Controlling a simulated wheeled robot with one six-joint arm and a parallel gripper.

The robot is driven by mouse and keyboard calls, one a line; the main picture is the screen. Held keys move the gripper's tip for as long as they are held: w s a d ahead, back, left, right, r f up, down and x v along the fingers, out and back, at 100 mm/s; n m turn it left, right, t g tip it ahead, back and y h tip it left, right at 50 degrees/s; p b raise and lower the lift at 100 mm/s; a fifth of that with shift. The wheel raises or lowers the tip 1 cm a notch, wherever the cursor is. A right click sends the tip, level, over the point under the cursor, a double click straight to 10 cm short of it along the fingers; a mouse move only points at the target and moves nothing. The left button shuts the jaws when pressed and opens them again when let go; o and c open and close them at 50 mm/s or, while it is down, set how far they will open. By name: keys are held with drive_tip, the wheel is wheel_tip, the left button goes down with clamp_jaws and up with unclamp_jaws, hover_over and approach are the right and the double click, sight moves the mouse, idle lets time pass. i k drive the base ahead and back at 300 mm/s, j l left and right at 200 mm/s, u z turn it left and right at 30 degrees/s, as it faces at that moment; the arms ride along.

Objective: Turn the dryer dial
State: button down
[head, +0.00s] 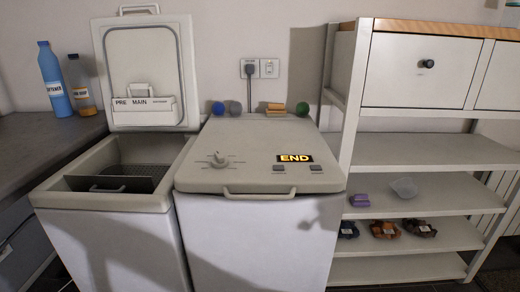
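The dryer (257,240) seems to be the white toploader in the middle, with its lid shut. Its round dial (219,160) sits on the left part of the top, with small marks around it. A lit display (295,158) on the right part of the top reads "END", with two small buttons (279,168) below it. A handle (258,193) runs along the front edge of the lid. The dial's exact setting is too small to read. My gripper is not in view.
A second toploader (115,245) stands at the left with its lid (143,70) raised. Green and blue balls and a tan block (276,108) lie along the dryer's back edge. Bottles (54,80) stand on the left counter. A shelf unit (420,150) stands close on the right.

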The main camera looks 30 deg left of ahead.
sight(219, 161)
drive_tip(key=u, duration=1.3)
